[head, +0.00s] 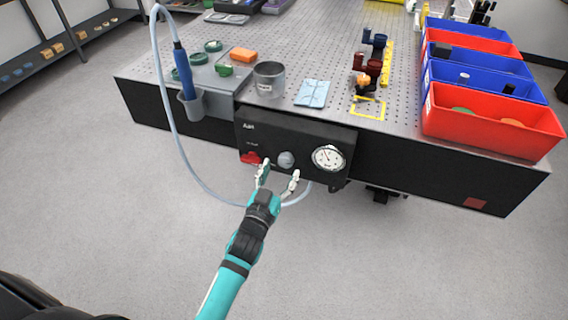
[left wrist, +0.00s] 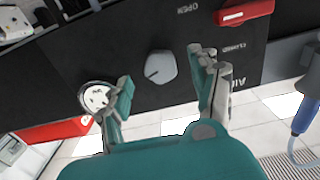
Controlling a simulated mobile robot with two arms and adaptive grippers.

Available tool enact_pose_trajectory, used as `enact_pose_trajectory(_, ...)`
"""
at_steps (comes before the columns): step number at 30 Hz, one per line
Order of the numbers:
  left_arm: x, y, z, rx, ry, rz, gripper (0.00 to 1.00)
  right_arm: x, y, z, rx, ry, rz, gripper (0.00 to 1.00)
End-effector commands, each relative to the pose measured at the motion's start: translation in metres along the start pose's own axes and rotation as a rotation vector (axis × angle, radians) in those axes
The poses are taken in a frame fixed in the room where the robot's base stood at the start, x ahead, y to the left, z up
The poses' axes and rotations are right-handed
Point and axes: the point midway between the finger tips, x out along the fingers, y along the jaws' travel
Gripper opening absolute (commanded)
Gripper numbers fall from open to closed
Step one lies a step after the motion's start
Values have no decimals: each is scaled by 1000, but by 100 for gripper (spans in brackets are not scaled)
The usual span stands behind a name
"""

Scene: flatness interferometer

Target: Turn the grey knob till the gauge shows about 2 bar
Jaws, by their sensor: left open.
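The grey knob (head: 286,160) is on the front of a black panel (head: 300,137) under the table edge. The gauge (left wrist: 97,97) is partly behind a finger in the wrist view. My left gripper (head: 278,177) is open in front of the knob, its fingers (left wrist: 162,72) either side of it, apart from it. My right gripper is not in view.
A red lever (head: 249,158) is left of the knob, close to one finger. A pale hose (head: 178,135) loops down beside the panel. A blue tool (head: 184,70) stands in a grey holder. Red and blue bins (head: 490,130) stand at the table's right.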

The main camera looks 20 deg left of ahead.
Motion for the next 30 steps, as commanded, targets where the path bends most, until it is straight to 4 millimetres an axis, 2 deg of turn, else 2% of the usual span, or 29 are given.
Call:
enact_pose_trajectory(3,19,0,-1,1,2,0,63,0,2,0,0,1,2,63)
enact_pose_trajectory(7,31,0,0,1,0,0,63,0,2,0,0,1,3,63)
enact_pose_trajectory(18,36,0,0,0,0,0,63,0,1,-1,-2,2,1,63)
enact_pose_trajectory(30,35,0,0,0,0,0,10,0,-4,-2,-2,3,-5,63)
